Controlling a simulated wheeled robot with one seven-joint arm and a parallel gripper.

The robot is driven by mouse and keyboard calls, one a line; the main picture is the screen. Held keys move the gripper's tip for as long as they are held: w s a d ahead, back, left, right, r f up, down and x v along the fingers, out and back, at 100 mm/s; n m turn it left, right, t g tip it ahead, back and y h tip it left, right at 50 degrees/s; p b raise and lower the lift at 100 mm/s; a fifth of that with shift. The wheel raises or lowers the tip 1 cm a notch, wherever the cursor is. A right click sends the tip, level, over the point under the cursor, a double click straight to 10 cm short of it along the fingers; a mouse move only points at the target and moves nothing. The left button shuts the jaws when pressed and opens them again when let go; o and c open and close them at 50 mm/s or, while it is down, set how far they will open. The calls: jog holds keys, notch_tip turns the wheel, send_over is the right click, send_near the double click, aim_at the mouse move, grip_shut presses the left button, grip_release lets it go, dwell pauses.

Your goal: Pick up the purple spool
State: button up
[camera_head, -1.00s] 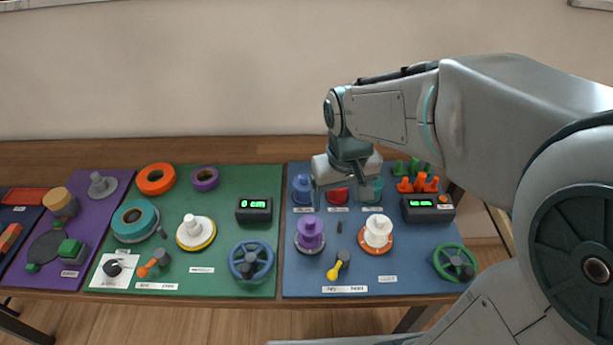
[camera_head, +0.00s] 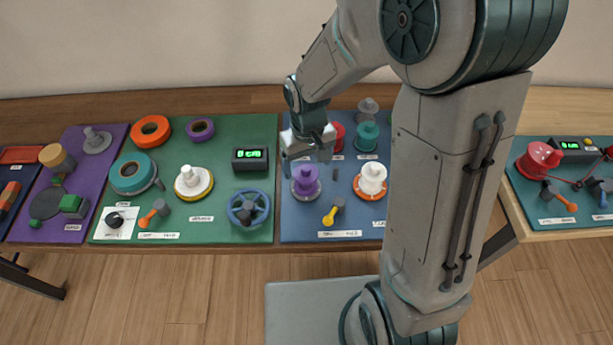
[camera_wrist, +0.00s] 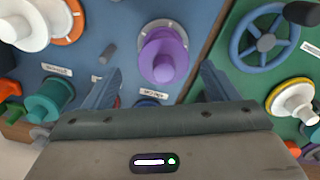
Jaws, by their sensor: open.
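The purple spool (camera_head: 305,180) stands on a grey round base on the blue mat (camera_head: 345,222), near the mat's left edge. My gripper (camera_head: 308,160) is open and empty, just behind the spool and above the mat in the head view. In the wrist view the spool (camera_wrist: 163,56) shows beyond the fingers, roughly centred between them, and my gripper (camera_wrist: 160,90) does not touch it. The blue spool at the back left of the mat is mostly hidden behind my gripper in the head view.
A white spool (camera_head: 372,178) on an orange base stands right of the purple one. Behind are a red spool (camera_head: 337,135) and a teal spool (camera_head: 367,136). A yellow-handled tool (camera_head: 331,214) lies in front. A blue handwheel (camera_head: 248,208) sits on the green mat to the left.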

aim_at(306, 175)
jog(key=shift+a+f+p, duration=0.2)
jog(key=shift+f+p, duration=0.1)
jog(key=shift+f, duration=2.3)
jog(key=shift+s, duration=0.1)
jog(key=shift+c, duration=0.2)
jog(key=c, duration=1)
